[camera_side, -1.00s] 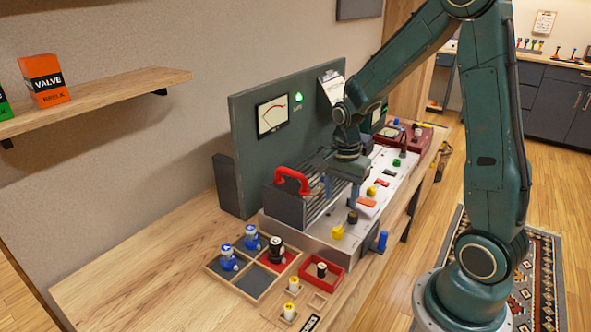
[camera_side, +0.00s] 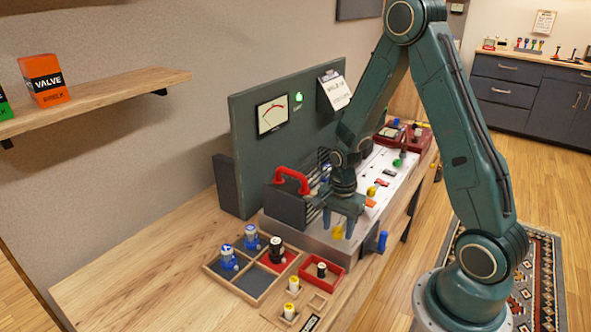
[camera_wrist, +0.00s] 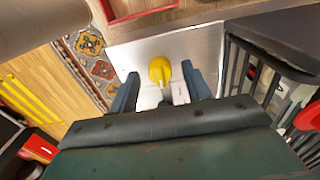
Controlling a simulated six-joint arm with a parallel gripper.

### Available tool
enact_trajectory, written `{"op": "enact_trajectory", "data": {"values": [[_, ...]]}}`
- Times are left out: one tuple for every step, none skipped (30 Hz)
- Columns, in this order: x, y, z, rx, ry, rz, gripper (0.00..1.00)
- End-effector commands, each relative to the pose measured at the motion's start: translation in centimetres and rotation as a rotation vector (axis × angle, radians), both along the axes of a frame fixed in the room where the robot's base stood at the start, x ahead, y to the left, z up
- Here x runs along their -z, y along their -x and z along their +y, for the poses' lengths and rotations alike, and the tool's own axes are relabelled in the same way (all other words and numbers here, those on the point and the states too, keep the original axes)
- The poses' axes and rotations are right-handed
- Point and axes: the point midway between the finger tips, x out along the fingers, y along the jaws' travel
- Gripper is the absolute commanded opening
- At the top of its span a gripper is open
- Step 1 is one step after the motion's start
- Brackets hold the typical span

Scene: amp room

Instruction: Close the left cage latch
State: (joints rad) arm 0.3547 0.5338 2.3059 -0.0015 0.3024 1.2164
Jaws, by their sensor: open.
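The dark cage with a red handle (camera_side: 291,180) stands on the light chassis, and its barred side shows at the right of the wrist view (camera_wrist: 250,75). A yellow knob (camera_side: 337,232), which looks like the left latch, sits on the chassis's near end beside the cage. It also shows in the wrist view (camera_wrist: 160,70), upright from the pale top. My gripper (camera_side: 342,222) is open over this knob. In the wrist view its fingers (camera_wrist: 160,78) stand on either side of the knob with gaps. I cannot tell whether the latch is open.
A blue knob (camera_side: 382,241) stands at the chassis's front edge. More yellow and red parts (camera_side: 371,191) lie farther along the chassis. A compartment tray (camera_side: 262,293) with blue and black tubes and a red tray (camera_side: 322,290) lie in front. The grey panel (camera_side: 240,140) rises behind.

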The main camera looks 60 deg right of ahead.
Motion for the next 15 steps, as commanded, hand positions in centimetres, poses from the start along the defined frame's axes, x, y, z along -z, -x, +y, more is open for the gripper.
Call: {"op": "enact_trajectory", "data": {"values": [[0.12, 0.03, 0.01, 0.0, 0.0, 0.001, 0.48], [0.15, 0.03, 0.01, 0.0, 0.0, 0.001, 0.48], [0.17, 0.03, 0.01, 0.0, 0.0, 0.001, 0.48], [0.18, 0.02, 0.01, 0.0, 0.0, 0.0, 0.48], [0.18, 0.02, 0.01, 0.0, 0.0, 0.0, 0.48], [0.18, 0.02, 0.0, 0.0, 0.0, 0.0, 0.48], [0.18, 0.02, 0.0, 0.0, 0.0, 0.0, 0.48], [0.17, 0.01, 0.0, 0.0, 0.0, 0.0, 0.48], [0.17, 0.01, 0.0, 0.0, 0.0, 0.0, 0.48], [0.17, 0.01, 0.0, 0.0, 0.0, 0.0, 0.47], [0.16, 0.01, 0.0, 0.0, 0.0, 0.0, 0.41], [0.16, 0.01, 0.0, 0.0, 0.0, 0.0, 0.33], [0.16, 0.01, 0.0, 0.0, 0.0, 0.0, 0.27], [0.16, 0.01, 0.0, 0.0, 0.0, 0.0, 0.21], [0.15, 0.0, 0.0, 0.0, 0.0, 0.0, 0.13]]}}
